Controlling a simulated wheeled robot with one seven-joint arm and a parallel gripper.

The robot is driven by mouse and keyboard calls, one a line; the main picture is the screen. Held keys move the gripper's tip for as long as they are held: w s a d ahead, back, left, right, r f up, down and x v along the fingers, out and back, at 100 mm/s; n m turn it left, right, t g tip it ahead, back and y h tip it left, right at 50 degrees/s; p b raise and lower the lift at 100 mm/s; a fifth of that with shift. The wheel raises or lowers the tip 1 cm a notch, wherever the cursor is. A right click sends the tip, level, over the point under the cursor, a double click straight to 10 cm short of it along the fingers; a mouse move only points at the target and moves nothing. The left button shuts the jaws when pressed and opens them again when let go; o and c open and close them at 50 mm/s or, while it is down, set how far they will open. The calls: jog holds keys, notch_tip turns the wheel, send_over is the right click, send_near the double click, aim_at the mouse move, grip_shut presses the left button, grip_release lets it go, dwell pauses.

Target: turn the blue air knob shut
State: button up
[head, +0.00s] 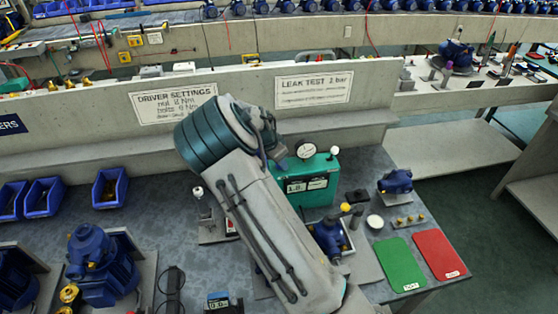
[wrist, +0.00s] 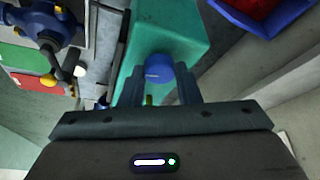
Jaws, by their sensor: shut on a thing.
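The blue air knob (wrist: 159,70) is on the teal leak-test box (wrist: 185,30) and sits between my gripper's two fingers in the wrist view. My gripper (wrist: 160,88) is shut on the knob, a finger on either side. My arm hides the knob and most of the gripper there.
A blue pump (head: 328,236) stands in a fixture in front of the box. Another small pump (head: 396,181) is to the right. A green mat (head: 400,264) and a red mat (head: 438,254) lie at the front right. Blue bins (head: 109,188) stand at the left.

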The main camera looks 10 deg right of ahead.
jog(key=shift+w+m+g, duration=0.1)
jog(key=shift+m+g, duration=0.3)
jog(key=shift+m, duration=0.7)
jog(key=o, duration=1)
jog(key=shift+a, duration=0.1)
jog(key=b+v, duration=0.3)
jog(key=v, duration=1)
jog(key=shift+a+r, duration=0.35)
